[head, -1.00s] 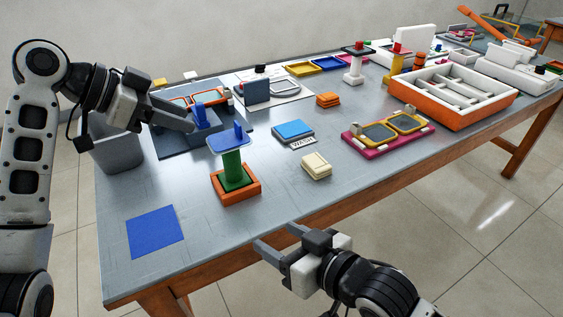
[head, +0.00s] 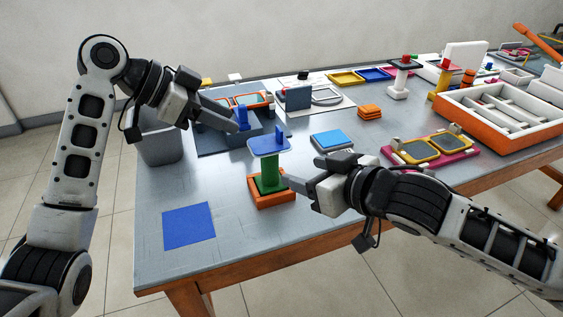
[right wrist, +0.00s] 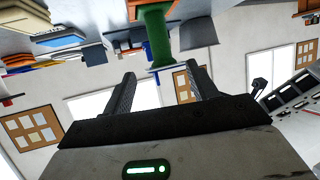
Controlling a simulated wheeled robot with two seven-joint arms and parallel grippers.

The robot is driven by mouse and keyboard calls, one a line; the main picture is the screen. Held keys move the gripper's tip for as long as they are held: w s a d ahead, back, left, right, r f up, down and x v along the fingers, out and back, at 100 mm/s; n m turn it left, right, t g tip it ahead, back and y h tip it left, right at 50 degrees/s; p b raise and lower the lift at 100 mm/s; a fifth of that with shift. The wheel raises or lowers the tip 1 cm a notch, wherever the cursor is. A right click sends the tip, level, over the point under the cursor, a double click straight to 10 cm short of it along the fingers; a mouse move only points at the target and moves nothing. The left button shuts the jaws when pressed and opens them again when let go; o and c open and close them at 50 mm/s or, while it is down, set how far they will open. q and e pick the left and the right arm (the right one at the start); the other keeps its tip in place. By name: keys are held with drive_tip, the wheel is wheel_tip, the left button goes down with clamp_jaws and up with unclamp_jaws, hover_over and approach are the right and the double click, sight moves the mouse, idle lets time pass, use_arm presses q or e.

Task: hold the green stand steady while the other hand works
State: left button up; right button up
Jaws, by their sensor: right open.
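The green stand (head: 269,172) is an upright green column in an orange base (head: 270,200), topped by a light blue plate with a blue upright piece (head: 280,133). My right gripper (head: 300,184) is open just right of the column in the head view. In the right wrist view the green column (right wrist: 157,38) appears upside down, in line with the gap between the open fingers (right wrist: 160,73); I cannot tell whether they touch it. My left gripper (head: 234,124) is over the dark mat, beside a blue upright block (head: 243,117); its finger gap is hidden.
A blue square (head: 189,226) lies on the table's near left. A blue block (head: 332,140) lies behind my right gripper. A magenta tray with yellow frames (head: 433,152) and an orange-sided white organizer (head: 497,112) stand to the right. A grey bin (head: 160,147) is at the left.

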sight(275, 162)
drive_tip(key=x, duration=1.3)
drive_tip(key=shift+r, duration=0.15)
drive_tip(key=c, duration=1.1)
drive_tip(key=shift+c, duration=0.2)
